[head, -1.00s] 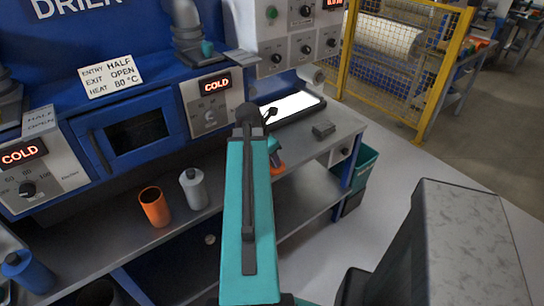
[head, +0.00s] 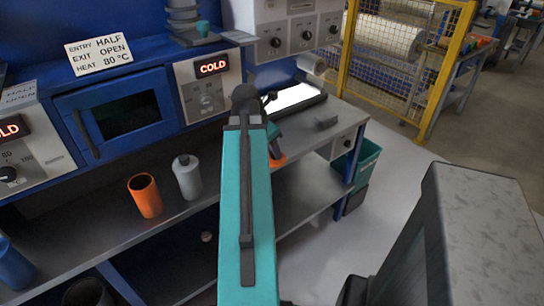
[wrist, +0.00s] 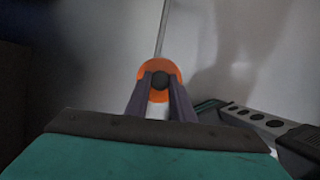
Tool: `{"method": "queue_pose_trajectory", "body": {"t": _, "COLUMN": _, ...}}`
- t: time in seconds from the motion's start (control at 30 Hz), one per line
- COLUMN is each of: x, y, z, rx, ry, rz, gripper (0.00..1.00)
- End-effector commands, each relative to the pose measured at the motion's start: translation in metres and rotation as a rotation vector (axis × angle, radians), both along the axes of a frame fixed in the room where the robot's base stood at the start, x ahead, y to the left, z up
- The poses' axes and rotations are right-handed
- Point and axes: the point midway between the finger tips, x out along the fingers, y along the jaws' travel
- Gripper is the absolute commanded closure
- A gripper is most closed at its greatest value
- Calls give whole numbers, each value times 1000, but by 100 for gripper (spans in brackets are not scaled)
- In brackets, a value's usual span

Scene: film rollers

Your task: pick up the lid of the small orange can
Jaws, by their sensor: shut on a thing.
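In the wrist view, an orange round lid (wrist: 146,72) with a dark knob (wrist: 160,80) at its middle shows between my fingertips. My gripper (wrist: 160,84) is shut on the lid's knob. In the head view, a small piece of orange (head: 278,160) shows beside my teal arm, low by the bench edge; the arm hides most of that spot. I cannot tell whether the lid sits on a can or is clear of it.
A taller open orange can (head: 145,196) and a grey bottle (head: 187,177) stand on the bench to the left. A bright light panel (head: 296,97) and a small grey block (head: 326,121) lie beyond my arm. A green bin (head: 357,160) stands at the right end.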

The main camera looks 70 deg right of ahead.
Motion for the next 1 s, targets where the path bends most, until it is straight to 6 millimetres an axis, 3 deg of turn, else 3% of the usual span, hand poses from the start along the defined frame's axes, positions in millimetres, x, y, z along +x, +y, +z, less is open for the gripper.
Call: {"method": "queue_pose_trajectory", "body": {"t": 1.0, "x": -15, "y": 37, "z": 2, "rx": 1, "ry": -2, "rz": -1, "gripper": 100}}
